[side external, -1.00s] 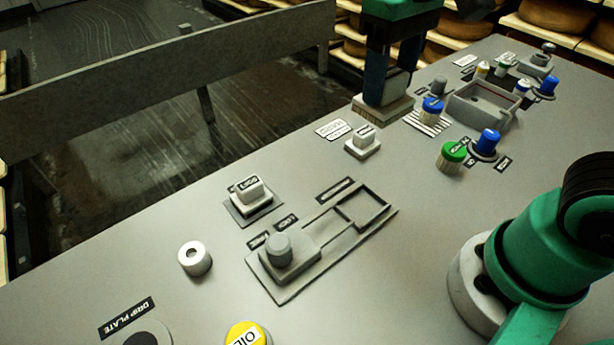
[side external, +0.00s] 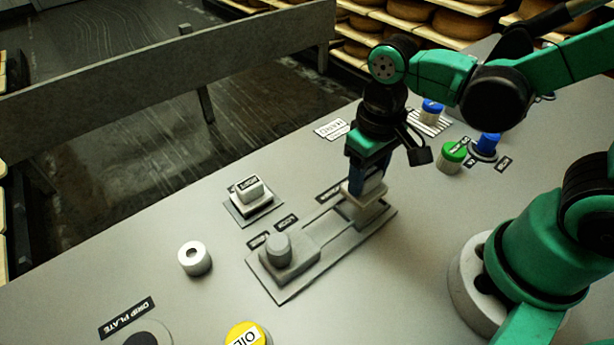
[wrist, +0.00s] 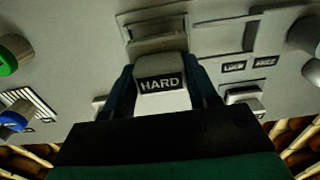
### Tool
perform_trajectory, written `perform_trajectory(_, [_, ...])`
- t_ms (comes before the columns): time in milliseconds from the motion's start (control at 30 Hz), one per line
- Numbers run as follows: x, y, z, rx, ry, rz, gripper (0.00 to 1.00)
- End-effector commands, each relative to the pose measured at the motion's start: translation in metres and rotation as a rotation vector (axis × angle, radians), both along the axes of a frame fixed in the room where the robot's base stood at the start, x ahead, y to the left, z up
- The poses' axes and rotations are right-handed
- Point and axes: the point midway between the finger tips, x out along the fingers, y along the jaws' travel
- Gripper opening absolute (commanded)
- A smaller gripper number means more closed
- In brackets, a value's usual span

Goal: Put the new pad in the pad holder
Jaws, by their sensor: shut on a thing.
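My gripper (side external: 367,186) points down, shut on a pale block-shaped pad (side external: 363,211) with a wider base. In the wrist view this pad (wrist: 160,92) reads HARD and sits between the two dark fingers. The pad is at the square-framed pad holder (side external: 385,222) at the right end of a grey plate, covering most of the opening. In the wrist view the holder's frame (wrist: 160,18) shows just beyond the pad. I cannot tell whether the base is inside the frame or just above it. A grey knob (side external: 278,249) stands on the plate's left end.
Another pale block (side external: 249,188) sits on a dark square left of the plate. A white ring (side external: 195,259) and yellow OIL cap (side external: 246,334) lie nearer. A green knob (side external: 453,156) and blue knobs stand to the right. The front left surface is mostly clear.

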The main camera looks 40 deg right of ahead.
Motion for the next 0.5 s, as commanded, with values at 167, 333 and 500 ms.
perform_trajectory(167, [0.001,0.0,-0.02,0.0,0.0,0.0,0.0])
perform_trajectory(333, [0.0,0.0,-0.031,0.0,0.0,0.0,0.0])
perform_trajectory(500, [0.0,0.0,-0.032,0.0,0.0,0.0,0.0])
